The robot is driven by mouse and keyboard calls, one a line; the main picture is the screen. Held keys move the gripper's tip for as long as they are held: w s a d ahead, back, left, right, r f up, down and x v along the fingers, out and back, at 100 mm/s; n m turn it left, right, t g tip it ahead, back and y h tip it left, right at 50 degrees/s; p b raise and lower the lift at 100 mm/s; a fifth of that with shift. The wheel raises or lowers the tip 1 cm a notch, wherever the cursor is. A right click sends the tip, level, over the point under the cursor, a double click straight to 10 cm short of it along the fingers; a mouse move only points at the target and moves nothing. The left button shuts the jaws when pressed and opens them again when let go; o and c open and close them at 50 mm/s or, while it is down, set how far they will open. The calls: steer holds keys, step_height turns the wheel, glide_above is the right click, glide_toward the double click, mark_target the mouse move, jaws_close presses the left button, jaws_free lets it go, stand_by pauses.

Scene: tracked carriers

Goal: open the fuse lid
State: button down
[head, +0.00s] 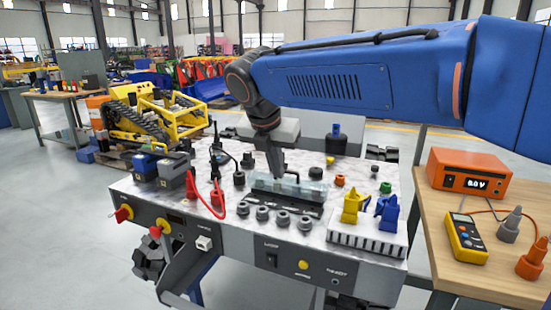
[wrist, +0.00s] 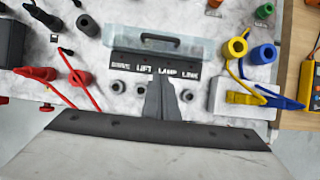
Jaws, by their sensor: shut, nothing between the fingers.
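The fuse lid (head: 304,188) is a clear, long cover on the fuse block, in the middle of the marble-patterned worktop. In the wrist view the lid (wrist: 196,52) lies just beyond a black label strip (wrist: 128,64) and has a dark bar handle (wrist: 160,38). It looks down over the block, but its exact angle is hard to tell. My gripper (head: 278,175) points down at the lid and hides part of it. In the wrist view my gripper (wrist: 162,78) is shut and empty, its tips over the label strip, short of the handle. I cannot tell whether they touch anything.
Several grey round knobs (head: 283,217) stand in front of the block. Yellow (head: 351,206) and blue clips (head: 387,211) sit on a white ribbed block at the right. A wooden table (head: 475,258) stands farther right.

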mark_target(288, 182)
steer(key=w+f, duration=0.1)
steer(key=w+d+f, duration=0.1)
steer(key=w, duration=0.1)
steer(key=w+f, duration=0.1)
steer(key=shift+w+d+f, duration=0.25)
steer(key=shift+w+d, duration=0.15)
steer(key=shift+w+d+r, duration=0.1)
steer(key=shift+w+d, duration=0.05)
steer(key=shift+w, duration=0.2)
